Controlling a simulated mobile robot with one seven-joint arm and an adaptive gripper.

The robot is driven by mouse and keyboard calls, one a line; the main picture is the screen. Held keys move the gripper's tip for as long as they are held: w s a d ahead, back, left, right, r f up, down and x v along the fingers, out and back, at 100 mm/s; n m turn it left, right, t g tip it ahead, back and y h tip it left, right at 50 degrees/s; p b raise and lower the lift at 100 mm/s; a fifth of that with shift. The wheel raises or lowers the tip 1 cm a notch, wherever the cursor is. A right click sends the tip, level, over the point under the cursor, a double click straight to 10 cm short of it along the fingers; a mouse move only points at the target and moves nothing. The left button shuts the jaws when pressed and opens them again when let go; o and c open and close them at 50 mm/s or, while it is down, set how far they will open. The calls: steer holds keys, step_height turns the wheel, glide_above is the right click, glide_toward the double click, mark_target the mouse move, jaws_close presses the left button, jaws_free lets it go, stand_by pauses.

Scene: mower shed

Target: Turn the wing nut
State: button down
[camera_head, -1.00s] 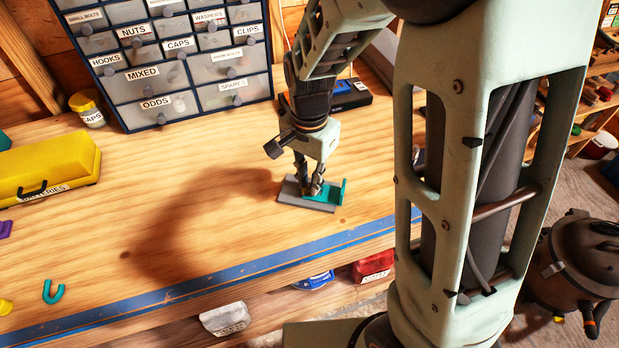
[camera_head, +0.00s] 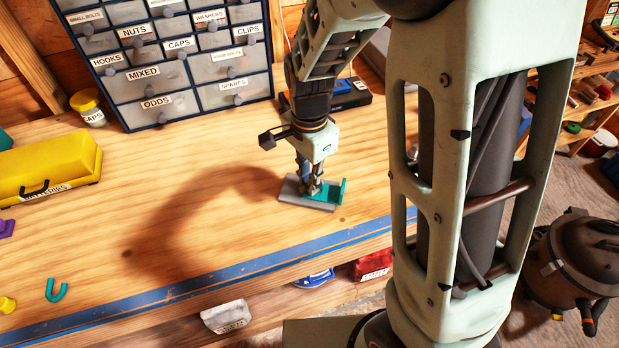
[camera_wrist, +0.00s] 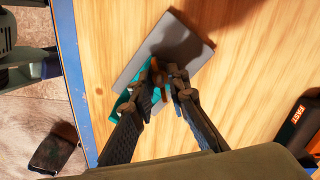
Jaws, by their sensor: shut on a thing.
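A grey plate (camera_head: 291,190) with a teal bracket (camera_head: 336,191) lies on the workbench near its front edge. My gripper (camera_head: 309,189) points down over the plate and its fingers come together there. In the wrist view the fingertips (camera_wrist: 164,84) close on a small brownish part, the wing nut (camera_wrist: 157,72), which is mostly hidden by them. The grey plate (camera_wrist: 178,48) and a teal edge (camera_wrist: 123,99) show around the fingers. The angle of the nut's wings is hard to tell.
A labelled drawer cabinet (camera_head: 170,60) stands behind. A yellow box (camera_head: 45,170), a capped jar (camera_head: 88,107) and a teal U-shaped piece (camera_head: 57,290) are to the left. A dark case (camera_head: 345,94) lies behind my gripper. The bench left of the plate is clear.

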steer(key=c, duration=1.8)
jaws_free()
steer(key=shift+c, duration=0.2)
steer(key=shift+r, duration=0.1)
step_height(320, 180, up, 12)
steer(key=shift+w, duration=0.1)
